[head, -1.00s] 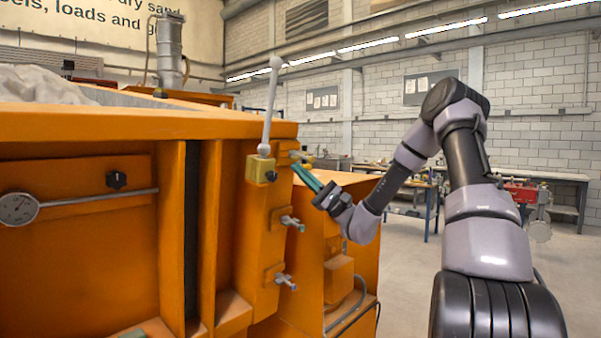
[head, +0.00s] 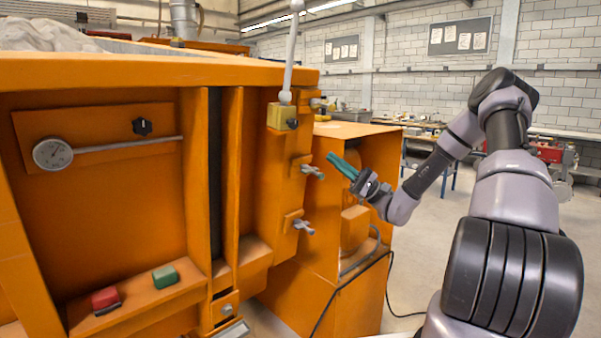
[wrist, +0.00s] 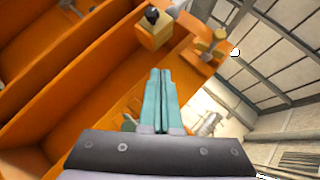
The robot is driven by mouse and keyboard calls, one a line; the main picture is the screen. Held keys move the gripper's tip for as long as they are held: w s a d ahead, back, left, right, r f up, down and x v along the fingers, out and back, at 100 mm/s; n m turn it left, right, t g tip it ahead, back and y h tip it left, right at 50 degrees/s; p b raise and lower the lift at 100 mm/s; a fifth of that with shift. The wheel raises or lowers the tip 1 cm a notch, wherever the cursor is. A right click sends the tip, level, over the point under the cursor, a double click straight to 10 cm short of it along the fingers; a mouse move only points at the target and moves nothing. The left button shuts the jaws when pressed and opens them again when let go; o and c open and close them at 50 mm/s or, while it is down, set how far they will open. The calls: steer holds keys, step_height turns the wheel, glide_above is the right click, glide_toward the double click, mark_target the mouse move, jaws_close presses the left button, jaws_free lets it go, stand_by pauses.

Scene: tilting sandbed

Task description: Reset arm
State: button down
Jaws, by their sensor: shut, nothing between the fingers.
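My gripper (head: 343,165) has teal fingers that lie together, shut and empty. In the head view it is right of the orange sandbed machine (head: 290,225), pointing up and left toward its right-hand post, with a gap in the picture between the fingertips and the wing clamps (head: 313,171). In the wrist view the closed fingers (wrist: 157,90) point toward the orange frame and the yellow block (wrist: 153,30) with a black knob. My arm reaches in from the right, bent at a raised elbow.
A white lever (head: 290,60) rises from the yellow block on the post. A dial gauge (head: 53,153), a red block (head: 105,299) and a green block (head: 165,277) are on the machine's front. A lower orange cabinet (head: 345,270) stands below my gripper. Open floor (head: 425,270) lies to the right.

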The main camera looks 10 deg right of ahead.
steer(key=s+a+n+g+h, duration=0.3)
steer(key=s+n+g+h, duration=0.15)
steer(key=s+h, duration=0.35)
steer(key=s+a+n+g+h, duration=0.35)
steer(key=s+g+h, duration=0.2)
steer(key=s, duration=0.35)
steer(key=s+d+r+m+t+h, duration=0.2)
steer(key=s+d+r+t+h, duration=0.6)
steer(key=d+r+t, duration=0.3)
steer(key=shift+r+m+t+h, duration=0.4)
steer(key=shift+h, duration=0.35)
steer(key=shift+d, duration=0.1)
